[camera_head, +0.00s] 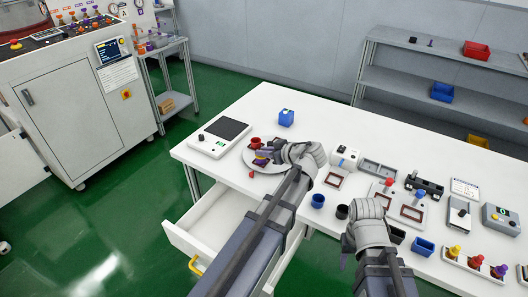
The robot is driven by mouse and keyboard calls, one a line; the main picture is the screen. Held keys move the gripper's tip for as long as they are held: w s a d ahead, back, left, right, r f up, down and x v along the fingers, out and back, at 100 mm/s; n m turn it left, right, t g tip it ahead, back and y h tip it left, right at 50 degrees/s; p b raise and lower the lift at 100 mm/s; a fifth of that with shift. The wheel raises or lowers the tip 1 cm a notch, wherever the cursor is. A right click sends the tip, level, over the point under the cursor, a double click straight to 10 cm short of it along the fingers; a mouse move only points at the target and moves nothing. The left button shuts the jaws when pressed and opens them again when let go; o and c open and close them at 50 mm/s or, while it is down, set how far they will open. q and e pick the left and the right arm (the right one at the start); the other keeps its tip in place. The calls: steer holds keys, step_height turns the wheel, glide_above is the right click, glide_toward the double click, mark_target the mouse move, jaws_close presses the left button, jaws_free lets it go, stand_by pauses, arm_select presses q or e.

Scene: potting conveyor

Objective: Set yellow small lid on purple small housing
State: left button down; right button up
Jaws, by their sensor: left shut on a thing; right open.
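A round grey plate (250,160) lies on the table's left part. At the plate, a small yellow lid (264,153) shows close above a purple small housing (260,161). My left gripper (270,152) reaches over the plate from the right and is shut on the yellow lid, as far as this small view shows. I cannot tell whether lid and housing touch. My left wrist hides part of the plate. My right gripper (343,260) is open and empty near the table's front edge.
A red part (256,142) stands at the plate's far side, and a small red piece (251,174) near its front. Blue and black cups (318,201) stand right. An open drawer (205,228) juts out in front.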

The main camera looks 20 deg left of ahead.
arm_select(q)
steer(key=c, duration=0.8)
jaws_free()
steer(key=shift+o, duration=0.2)
steer(key=p+v, duration=0.3)
steer(key=v, duration=0.5)
steer(key=shift+p, duration=0.4)
